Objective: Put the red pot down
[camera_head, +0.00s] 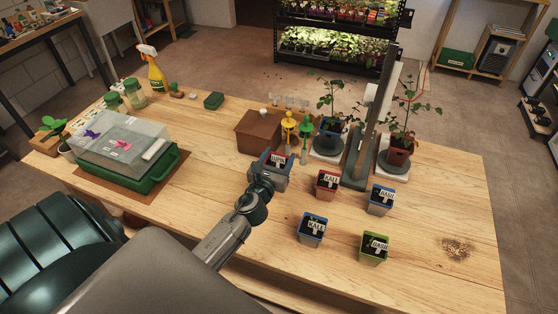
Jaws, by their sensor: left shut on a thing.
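My left gripper (270,170) reaches in over the table and is shut on a small red pot (279,155) with a white label. The gripper hides most of this pot, and I cannot tell whether its base touches the table. Another red pot (327,188), labelled KALE, stands upright on the table to the right, apart from the gripper. My right gripper is out of view.
Blue pots (380,203) (311,233) and a green pot (372,255) stand at the right front. A brown box (256,132) stands just behind the gripper. A green tray (116,180) with a clear cover sits left. Potted plants and a dark upright post stand behind. Wood is clear between gripper and tray.

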